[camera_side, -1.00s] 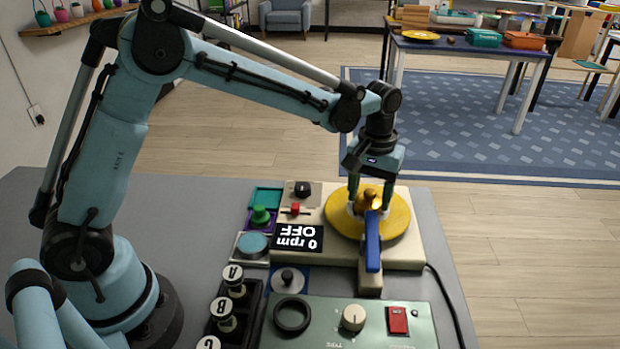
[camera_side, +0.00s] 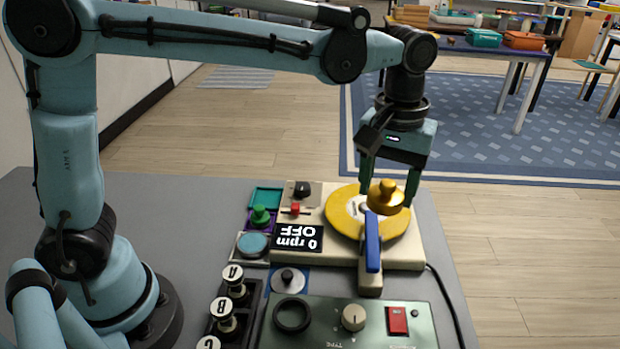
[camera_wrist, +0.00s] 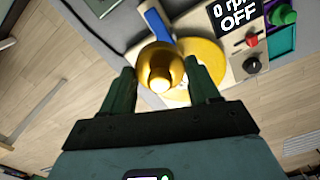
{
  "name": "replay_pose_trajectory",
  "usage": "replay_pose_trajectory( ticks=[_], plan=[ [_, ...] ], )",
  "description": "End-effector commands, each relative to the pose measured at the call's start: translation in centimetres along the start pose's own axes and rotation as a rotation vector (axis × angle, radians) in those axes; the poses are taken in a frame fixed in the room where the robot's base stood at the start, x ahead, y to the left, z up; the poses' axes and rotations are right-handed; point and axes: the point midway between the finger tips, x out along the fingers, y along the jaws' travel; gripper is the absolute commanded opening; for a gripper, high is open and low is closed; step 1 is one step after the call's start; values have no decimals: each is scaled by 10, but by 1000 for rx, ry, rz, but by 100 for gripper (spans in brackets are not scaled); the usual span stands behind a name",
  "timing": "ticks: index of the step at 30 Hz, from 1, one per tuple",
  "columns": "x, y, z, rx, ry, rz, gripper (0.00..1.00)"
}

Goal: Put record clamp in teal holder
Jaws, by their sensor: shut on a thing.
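The record clamp (camera_side: 386,193) is a gold knob with a wide round base. My gripper (camera_side: 389,198) is shut on it and holds it above the yellow record (camera_side: 350,228) on the turntable. In the wrist view the clamp (camera_wrist: 160,72) sits between my two fingers (camera_wrist: 161,84), hiding part of the record. The teal holder (camera_side: 265,197) is a shallow square tray at the turntable's back left corner. It looks empty, and my gripper is well to its right. Part of the teal holder also shows at the right edge of the wrist view (camera_wrist: 281,65).
A blue tonearm (camera_side: 372,242) lies over the record's front. A green knob (camera_side: 261,215) stands in a purple holder, and a pale blue disc (camera_side: 253,245) lies in front of it. A black knob (camera_side: 302,190) and red switch (camera_side: 295,209) stand between record and teal holder.

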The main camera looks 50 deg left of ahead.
Motion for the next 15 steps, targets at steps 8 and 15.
replay_pose_trajectory(
  ticks=[8, 15],
  plan=[
    [9, -39, -25, -243, 1, -1, 21],
    [38, -132, -68, -744, 1, -1, 21]
  ],
)
